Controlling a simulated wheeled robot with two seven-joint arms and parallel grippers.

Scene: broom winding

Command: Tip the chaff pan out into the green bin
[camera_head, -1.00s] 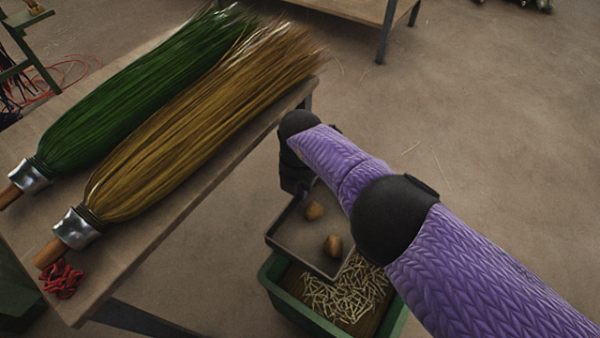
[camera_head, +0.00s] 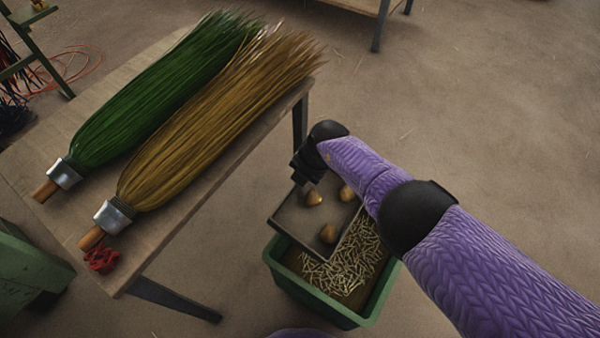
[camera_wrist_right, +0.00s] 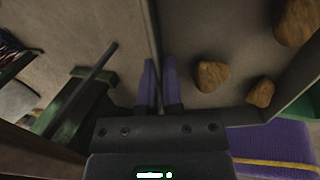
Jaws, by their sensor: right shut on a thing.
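The chaff pan (camera_head: 293,220) is a dark, shallow square tray above the back left of the green bin (camera_head: 322,312). Three brown lumps lie in it: one (camera_head: 314,198) near the gripper, one (camera_head: 346,193) near my arm, one (camera_head: 328,233) towards the front. My right gripper (camera_head: 306,178) is shut on the pan's rim at its far side. In the right wrist view its fingers (camera_wrist_right: 160,85) pinch the pan wall, with the lumps (camera_wrist_right: 212,75) to the right. The bin holds pale straw-like bits (camera_head: 345,268). I cannot tell how far the pan tilts. My left gripper is not in view.
A wooden table (camera_head: 190,212) at the left carries a green broom (camera_head: 150,95) and a tan broom (camera_head: 205,125), with red cord (camera_head: 101,260) at its near corner. Its leg (camera_head: 172,298) stands left of the bin. The floor at the right is clear.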

